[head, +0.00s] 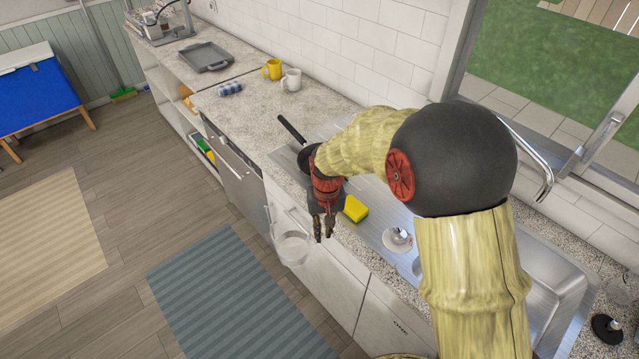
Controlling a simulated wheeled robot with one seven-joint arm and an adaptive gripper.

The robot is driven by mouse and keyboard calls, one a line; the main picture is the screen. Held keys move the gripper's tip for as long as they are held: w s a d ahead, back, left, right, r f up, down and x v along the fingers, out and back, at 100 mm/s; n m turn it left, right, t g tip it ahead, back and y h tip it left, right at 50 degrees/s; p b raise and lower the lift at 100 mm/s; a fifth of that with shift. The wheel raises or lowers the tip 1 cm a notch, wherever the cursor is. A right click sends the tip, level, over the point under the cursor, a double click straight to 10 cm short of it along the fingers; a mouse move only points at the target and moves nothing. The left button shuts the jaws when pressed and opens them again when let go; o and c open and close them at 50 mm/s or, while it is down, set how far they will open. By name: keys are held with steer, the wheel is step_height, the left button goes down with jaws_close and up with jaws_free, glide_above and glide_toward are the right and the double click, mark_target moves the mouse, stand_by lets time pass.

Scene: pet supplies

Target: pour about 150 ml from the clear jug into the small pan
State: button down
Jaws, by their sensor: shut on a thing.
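The clear jug (292,249) is in front of the cabinet fronts, off the counter's front edge. My gripper (323,231) is at the jug's right side, fingers pointing down, and is shut on it. The exact grip point is hard to make out, and any liquid level in the jug cannot be told. The small pan (291,129) lies on the counter behind my gripper. Its dark handle points to the back left; most of its body is hidden by my arm.
A yellow and green sponge (355,208) lies right of my gripper, near the sink (545,290). A yellow mug (272,69), a white mug (291,80) and a blue-grey item (230,88) stand farther left. The counter (240,115) between them and the pan is clear.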

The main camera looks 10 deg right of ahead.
steer(key=w+d+f+n, duration=0.1)
steer(key=w+d, duration=0.2)
steer(key=d, duration=0.2)
steer(key=shift+d+f, duration=0.25)
steer(key=shift+f, duration=0.05)
steer(key=p, duration=0.3)
steer(key=shift+s+r, duration=0.3)
steer(key=shift+r, duration=0.05)
steer(key=shift+s+r+p, duration=0.15)
steer(key=shift+s+p, duration=0.25)
steer(key=shift+p, duration=1.45)
